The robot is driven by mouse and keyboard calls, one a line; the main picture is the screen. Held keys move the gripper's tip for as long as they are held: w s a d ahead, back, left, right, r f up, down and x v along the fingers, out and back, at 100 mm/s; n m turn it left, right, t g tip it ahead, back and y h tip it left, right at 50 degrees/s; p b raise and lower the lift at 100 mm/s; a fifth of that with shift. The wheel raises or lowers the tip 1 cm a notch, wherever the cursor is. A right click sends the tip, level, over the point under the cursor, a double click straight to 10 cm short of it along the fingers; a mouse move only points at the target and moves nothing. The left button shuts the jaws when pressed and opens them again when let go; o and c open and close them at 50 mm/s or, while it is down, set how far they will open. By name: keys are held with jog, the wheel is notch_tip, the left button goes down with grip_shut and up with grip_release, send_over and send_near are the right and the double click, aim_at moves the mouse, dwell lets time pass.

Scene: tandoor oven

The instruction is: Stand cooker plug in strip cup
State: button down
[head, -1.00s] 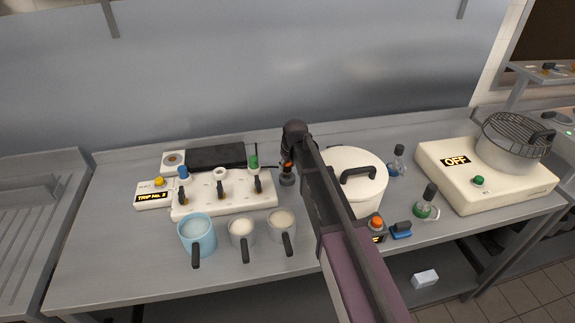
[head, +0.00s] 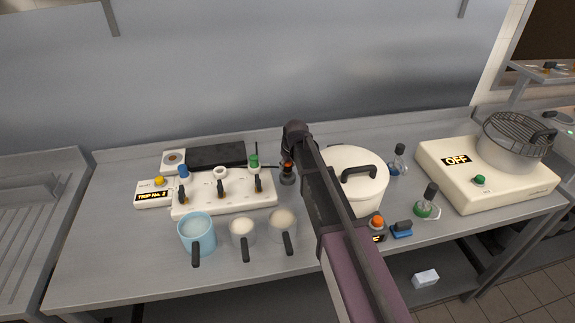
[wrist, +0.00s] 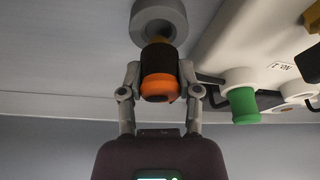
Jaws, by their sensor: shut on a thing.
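My gripper (wrist: 160,85) is shut on a black plug with an orange end, the cooker plug (wrist: 158,62). In the head view the plug (head: 287,167) hangs below my arm's end, just right of the white power strip (head: 240,203). A grey round cup (wrist: 158,17) lies directly beyond the plug's tip in the wrist view. In the head view this cup (head: 287,180) is under the plug, close to the strip's right end. The plug looks upright and in line with the cup. I cannot tell how far its tip is inside.
The strip carries several dark plugs or switches, with blue, white and green pieces (head: 253,161) behind. Three mugs (head: 197,233) stand in front. A white lidded pot (head: 365,180) is right of my gripper, partly behind my arm. A cooker base reading OFF (head: 480,190) stands far right.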

aim_at(289, 164)
jog(key=shift+f+b, duration=1.3)
jog(key=shift+f, duration=0.05)
jog(key=shift+c, duration=1.1)
grip_release()
jog(key=shift+o, duration=1.1)
jog(key=shift+r, duration=0.2)
jog(key=shift+p+v, duration=4.35)
jog(key=shift+r, duration=0.1)
